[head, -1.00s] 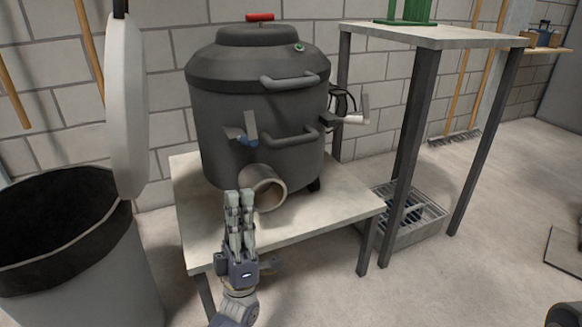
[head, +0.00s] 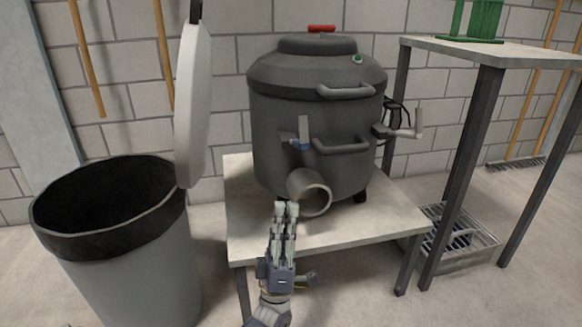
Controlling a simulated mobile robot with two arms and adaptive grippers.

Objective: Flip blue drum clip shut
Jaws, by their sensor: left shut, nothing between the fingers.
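The dark grey drum (head: 318,110) stands upright on a low table. On its front is a small clip with a blue part (head: 303,146) and a grey lever (head: 304,128) that stands upright from it. I cannot tell how far the lever is from its shut position. My left gripper (head: 286,207) is shut and empty, with its fingers pointing up. In the picture it is below the clip, just below the drum's round spout (head: 311,193), and apart from the clip. My right gripper is out of view.
The low table (head: 250,240) has free room in front. The drum has grey handles (head: 342,144) and another lever (head: 404,133) at its right. A grey bin (head: 130,270) with a raised lid (head: 192,105) stands left. A tall table (head: 500,52) stands right.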

